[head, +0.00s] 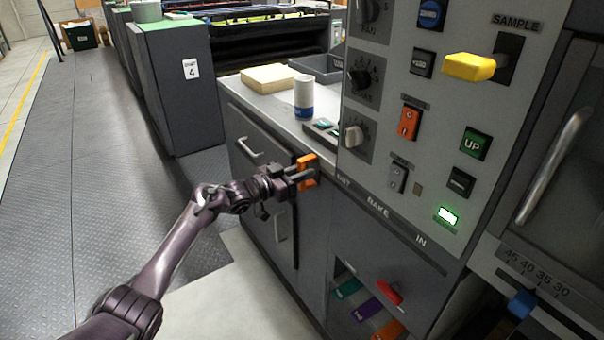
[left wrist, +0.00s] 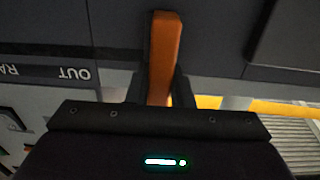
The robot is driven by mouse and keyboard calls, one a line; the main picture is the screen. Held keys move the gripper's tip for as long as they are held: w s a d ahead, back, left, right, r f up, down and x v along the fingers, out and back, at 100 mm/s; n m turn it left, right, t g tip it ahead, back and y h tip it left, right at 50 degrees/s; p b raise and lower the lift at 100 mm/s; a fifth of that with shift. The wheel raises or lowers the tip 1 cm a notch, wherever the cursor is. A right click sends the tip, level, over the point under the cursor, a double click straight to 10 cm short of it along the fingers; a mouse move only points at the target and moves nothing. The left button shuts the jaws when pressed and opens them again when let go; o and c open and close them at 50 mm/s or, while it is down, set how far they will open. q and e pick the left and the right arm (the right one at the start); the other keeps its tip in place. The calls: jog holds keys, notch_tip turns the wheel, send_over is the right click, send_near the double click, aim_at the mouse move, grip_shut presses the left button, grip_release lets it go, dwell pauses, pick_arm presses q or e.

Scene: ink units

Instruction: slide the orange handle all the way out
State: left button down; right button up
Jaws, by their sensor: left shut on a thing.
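The orange handle (head: 306,160) stands at the left end of the slot strip, beside the word OUT. It also shows upright in the left wrist view (left wrist: 163,50). My left gripper (head: 303,175) is shut on the orange handle, with a finger on each side of it in the left wrist view (left wrist: 160,92). The fingers cover the middle of the handle in the head view. The strip (head: 382,215) reads OUT, RAKE, IN from left to right. My right gripper is not in view.
The control panel (head: 425,120) with knobs, buttons and a yellow lever (head: 469,66) rises right of the handle. A white and blue cup (head: 303,97) stands on the counter behind. Below are coloured handles, including a red one (head: 389,292). Open floor (head: 80,180) lies left.

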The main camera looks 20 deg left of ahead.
pick_arm(q)
jog(key=shift+w+a+r, duration=0.15)
jog(key=shift+a, duration=0.15)
jog(key=c, duration=1.6)
grip_release()
jog(key=o, duration=0.3)
jog(key=shift+w, duration=0.1)
jog(key=shift+s, duration=0.2)
jog(key=v, duration=0.7)
jog(key=shift+s+a, duration=0.2)
jog(key=shift+a, duration=0.05)
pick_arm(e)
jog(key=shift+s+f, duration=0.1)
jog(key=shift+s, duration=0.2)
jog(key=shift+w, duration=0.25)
